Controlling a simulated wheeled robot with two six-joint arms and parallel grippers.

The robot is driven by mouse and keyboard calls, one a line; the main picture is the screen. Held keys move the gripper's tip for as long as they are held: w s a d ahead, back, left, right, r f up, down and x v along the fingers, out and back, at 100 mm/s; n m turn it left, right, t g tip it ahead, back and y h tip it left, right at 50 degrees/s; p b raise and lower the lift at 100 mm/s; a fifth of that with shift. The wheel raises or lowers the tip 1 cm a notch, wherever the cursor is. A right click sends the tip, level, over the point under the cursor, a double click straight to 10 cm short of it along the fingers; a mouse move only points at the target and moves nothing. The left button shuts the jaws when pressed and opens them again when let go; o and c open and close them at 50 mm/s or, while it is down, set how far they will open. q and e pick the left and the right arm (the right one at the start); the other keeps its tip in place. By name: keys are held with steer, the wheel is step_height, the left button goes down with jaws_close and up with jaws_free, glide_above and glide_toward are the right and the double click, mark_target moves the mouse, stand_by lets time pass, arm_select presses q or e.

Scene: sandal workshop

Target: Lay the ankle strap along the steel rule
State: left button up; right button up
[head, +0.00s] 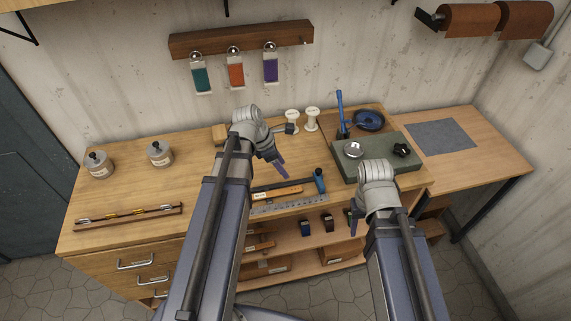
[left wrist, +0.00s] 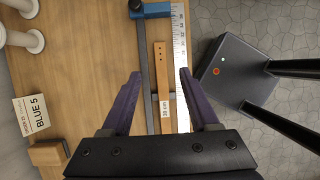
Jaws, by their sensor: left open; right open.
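The ankle strap seems to be the flat tan strip with small holes (left wrist: 161,62), lying on the bench between a dark bar and the steel rule (left wrist: 180,48). It runs nearly parallel to the rule, with a narrow gap. A pale "20 cm" label shows near its lower end. In the head view the strap (head: 291,192) lies just behind the rule (head: 290,205). My left gripper (left wrist: 160,76) is open and empty above the strap, its fingers either side of it in the wrist view. My right gripper (head: 353,221) is near the bench's front edge; its fingers are partly hidden.
A dark bar with a blue end (head: 320,181) lies behind the strap. White spools (head: 292,121) and a grey-green block (head: 376,160) with a blue-handled tool stand further back. Jars (head: 98,165) and a wooden rack (head: 128,216) are at left. Open shelves lie below the front edge.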

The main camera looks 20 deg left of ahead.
arm_select(q)
steer(key=s+d+m+g+y, duration=0.1)
steer(key=s+d+m, duration=0.5)
steer(key=m, duration=0.8)
steer(key=s+d+f+m+g+y, duration=0.1)
steer(key=s+d+m+y, duration=0.3)
steer(key=d+m, duration=0.5)
steer(key=s+m, duration=0.2)
steer(key=m, duration=0.3)
steer(key=shift+s+d+f, duration=0.2)
steer(key=shift+s+d, duration=0.05)
steer(key=shift+s, duration=0.1)
arm_select(e)
steer(key=shift+r, duration=0.1)
